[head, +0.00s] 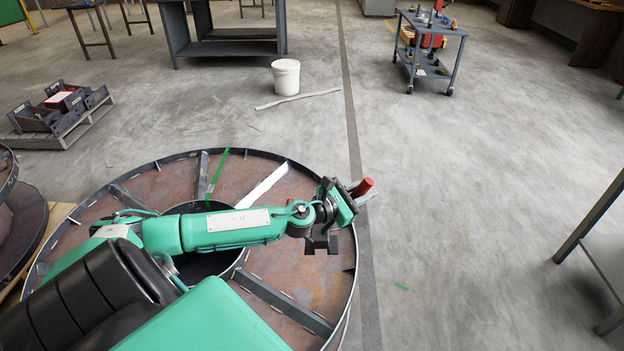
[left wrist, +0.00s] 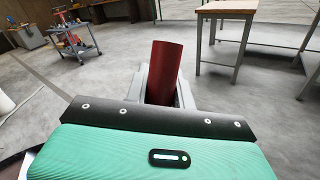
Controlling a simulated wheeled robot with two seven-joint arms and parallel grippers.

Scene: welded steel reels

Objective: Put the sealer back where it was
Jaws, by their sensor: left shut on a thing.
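The sealer is a dark red cylinder (head: 363,187) held at the end of my left arm, just past the right rim of the big steel reel. My left gripper (head: 360,194) is shut on it. In the left wrist view the red sealer (left wrist: 164,72) stands up, leaning slightly, between the grey fingers of the left gripper (left wrist: 160,90). Its lower end is hidden behind the gripper body. My right gripper is not in view.
The welded steel reel (head: 310,262) lies flat under my left arm. A blue-grey cart (head: 430,62) with tools stands at the back right. A white bucket (head: 286,78) and a dark workbench (head: 226,48) are behind.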

